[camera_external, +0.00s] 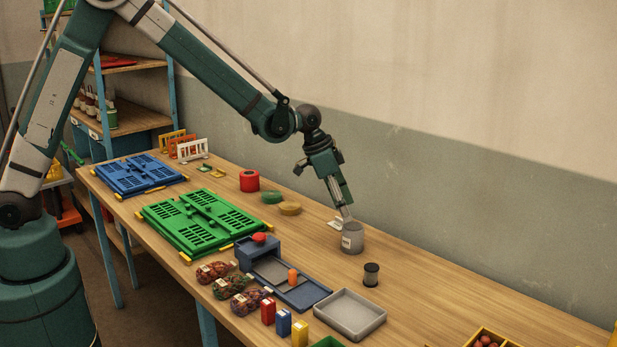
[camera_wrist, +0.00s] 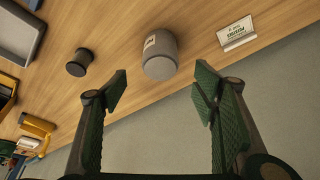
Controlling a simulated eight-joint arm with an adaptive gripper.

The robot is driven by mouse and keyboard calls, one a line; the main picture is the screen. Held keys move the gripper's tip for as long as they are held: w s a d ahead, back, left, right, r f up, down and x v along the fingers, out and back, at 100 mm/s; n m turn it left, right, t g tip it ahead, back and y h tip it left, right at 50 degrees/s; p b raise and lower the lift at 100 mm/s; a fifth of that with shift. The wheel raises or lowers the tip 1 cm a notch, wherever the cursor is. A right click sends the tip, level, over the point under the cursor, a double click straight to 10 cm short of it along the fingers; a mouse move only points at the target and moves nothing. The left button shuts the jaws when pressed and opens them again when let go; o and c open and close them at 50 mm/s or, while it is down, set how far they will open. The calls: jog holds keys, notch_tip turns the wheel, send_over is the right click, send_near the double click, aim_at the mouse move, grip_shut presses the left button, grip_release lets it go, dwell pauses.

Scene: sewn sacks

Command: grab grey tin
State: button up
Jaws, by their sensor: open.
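The grey tin (camera_external: 352,239) stands upright on the wooden table near the wall side, with a pale label on its side. In the wrist view the grey tin (camera_wrist: 160,56) shows beyond the fingertips, roughly midway between them. My gripper (camera_external: 346,213) is above and close to the tin in the external view. The wrist view shows my gripper (camera_wrist: 162,85) with its two green-padded fingers wide apart and nothing between them. Whether a fingertip touches the tin cannot be told.
A dark spool (camera_external: 371,274) stands near the tin; a white sign card (camera_wrist: 237,33) is on its other side. A grey tray (camera_external: 349,315) lies toward the front. Green crates (camera_external: 196,222), sacks (camera_external: 229,286) and coloured boxes (camera_external: 283,322) fill the left and front.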

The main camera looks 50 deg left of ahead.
aim_at(353, 225)
jog(key=shift+x, duration=1.3)
jog(key=shift+w+f, duration=0.1)
jog(key=shift+x, duration=2.45)
jog(key=shift+w+d, duration=0.1)
jog(key=c, duration=1.2)
